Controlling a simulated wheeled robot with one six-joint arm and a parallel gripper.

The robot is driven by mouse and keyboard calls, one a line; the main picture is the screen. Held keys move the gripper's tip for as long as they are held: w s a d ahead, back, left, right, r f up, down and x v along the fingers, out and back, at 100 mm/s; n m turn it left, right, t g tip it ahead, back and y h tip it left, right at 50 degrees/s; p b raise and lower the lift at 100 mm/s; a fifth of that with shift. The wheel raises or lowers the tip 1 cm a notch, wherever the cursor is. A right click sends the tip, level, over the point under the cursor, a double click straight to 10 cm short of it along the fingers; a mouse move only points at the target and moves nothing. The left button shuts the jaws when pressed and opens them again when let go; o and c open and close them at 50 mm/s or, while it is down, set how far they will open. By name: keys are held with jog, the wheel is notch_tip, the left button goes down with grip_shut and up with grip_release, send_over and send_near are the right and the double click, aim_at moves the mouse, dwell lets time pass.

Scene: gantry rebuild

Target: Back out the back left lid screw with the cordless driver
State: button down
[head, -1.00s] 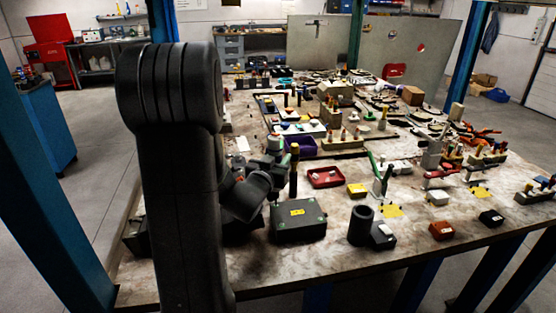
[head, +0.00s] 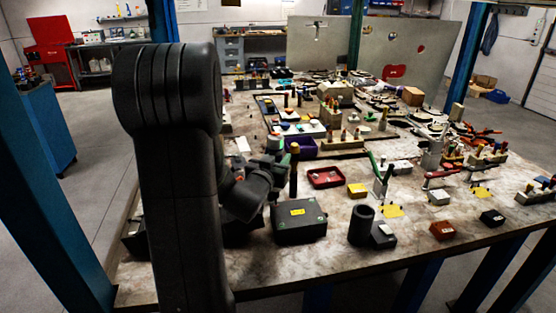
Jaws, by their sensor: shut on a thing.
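My gripper (head: 284,159) is behind the box, partly hidden by my own wrist, so its fingers are hard to make out. It is shut on what looks like the cordless driver (head: 294,172), a slim dark upright tool with an orange-brown top. The driver's lower end is near the back edge of the dark lidded box (head: 299,235). I cannot tell whether its tip touches a screw. The lid has a yellow label and small greenish marks near its corners. The back left lid screw is too small to make out clearly.
A black cylindrical holder (head: 361,226) with a grey-topped block stands right of the box. A red tray (head: 325,178) and a yellow block (head: 357,190) lie behind it. The table's front strip is mostly clear; its back is crowded.

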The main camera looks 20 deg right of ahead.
aim_at(278, 134)
jog(key=shift+r+p, duration=1.05)
jog(key=shift+r, duration=0.7)
jog(key=shift+r+p, duration=1.4)
jog(key=shift+r, duration=0.65)
jog(key=shift+f, duration=0.1)
